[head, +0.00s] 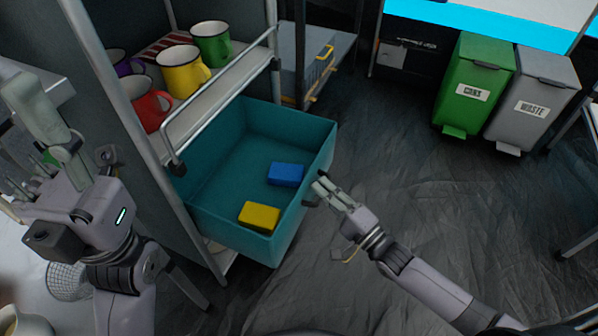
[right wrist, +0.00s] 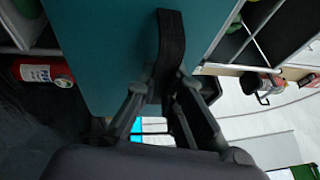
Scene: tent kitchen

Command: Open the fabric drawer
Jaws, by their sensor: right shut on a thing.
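The teal fabric drawer (head: 225,228) is pulled well out of the shelf unit, and its inside shows. A blue block (head: 286,174) and a yellow block (head: 259,216) lie on its floor. My right gripper (head: 319,187) is at the outside of the drawer's front wall. In the right wrist view its fingers (right wrist: 168,98) are shut on the dark strap handle (right wrist: 170,45), against the teal front (right wrist: 110,50). My left gripper (head: 22,150) is at the far left, its fingers spread, away from the drawer and holding nothing that I can see.
Several mugs, among them a yellow one (head: 182,72), stand on the wire-railed shelf (head: 215,98) above the drawer. A green bin (head: 475,85) and a grey bin (head: 532,100) stand at the back right. The dark floor (head: 430,190) right of the drawer is clear.

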